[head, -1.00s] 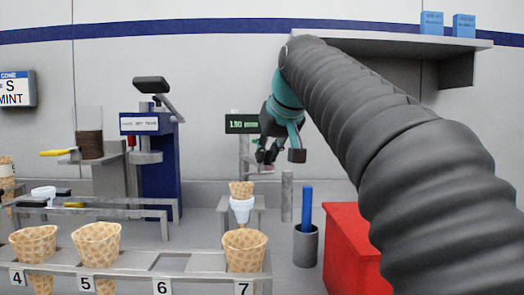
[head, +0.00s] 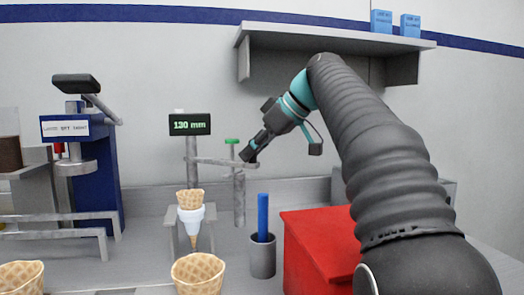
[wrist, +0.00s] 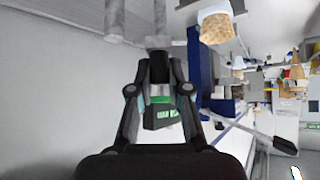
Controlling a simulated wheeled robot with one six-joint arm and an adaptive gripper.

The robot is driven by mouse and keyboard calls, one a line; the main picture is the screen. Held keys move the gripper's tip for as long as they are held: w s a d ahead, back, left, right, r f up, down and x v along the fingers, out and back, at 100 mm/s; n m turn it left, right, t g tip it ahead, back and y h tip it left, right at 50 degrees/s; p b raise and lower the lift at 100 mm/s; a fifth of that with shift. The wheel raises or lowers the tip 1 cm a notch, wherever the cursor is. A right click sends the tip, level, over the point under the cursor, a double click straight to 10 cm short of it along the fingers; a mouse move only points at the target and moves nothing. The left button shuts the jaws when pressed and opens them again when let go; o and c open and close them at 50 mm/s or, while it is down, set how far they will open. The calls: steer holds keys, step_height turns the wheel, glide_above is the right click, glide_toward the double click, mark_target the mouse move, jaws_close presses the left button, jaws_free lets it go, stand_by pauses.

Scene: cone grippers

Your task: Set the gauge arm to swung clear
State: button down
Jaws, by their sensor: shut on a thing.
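The gauge has a dark display (head: 190,124) reading "130 mm" on a grey post. Its thin grey gauge arm (head: 218,161) reaches out to the right of the post. It ends at my gripper (head: 246,155), which is shut on its outer end. In the wrist view my gripper (wrist: 158,46) has its fingertips together around a grey piece, and the display (wrist: 165,117) shows beyond the fingers. A small cone (head: 189,197) in a white holder (head: 190,214) stands below and left of the gauge arm, which is not over it.
A green-topped pin (head: 232,142) and a grey post (head: 239,200) stand close to my gripper. A blue rod (head: 263,215) sits in a grey cup (head: 262,256). A red box (head: 318,250) is at right; a shelf (head: 340,40) hangs above.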

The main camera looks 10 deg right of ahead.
stand_by(0.4)
steer(key=c, duration=1.1)
jaws_free()
steer(key=shift+d, duration=0.1)
steer(key=shift+s+d+r, duration=0.2)
steer(key=shift+d+r, duration=0.15)
steer(key=shift+r, duration=0.1)
steer(key=s+d+r, duration=0.1)
steer(key=s+d, duration=0.6)
steer(key=d, duration=0.3)
steer(key=shift+s+d, duration=0.35)
steer(key=shift+s, duration=0.05)
steer(key=shift+r, duration=0.1)
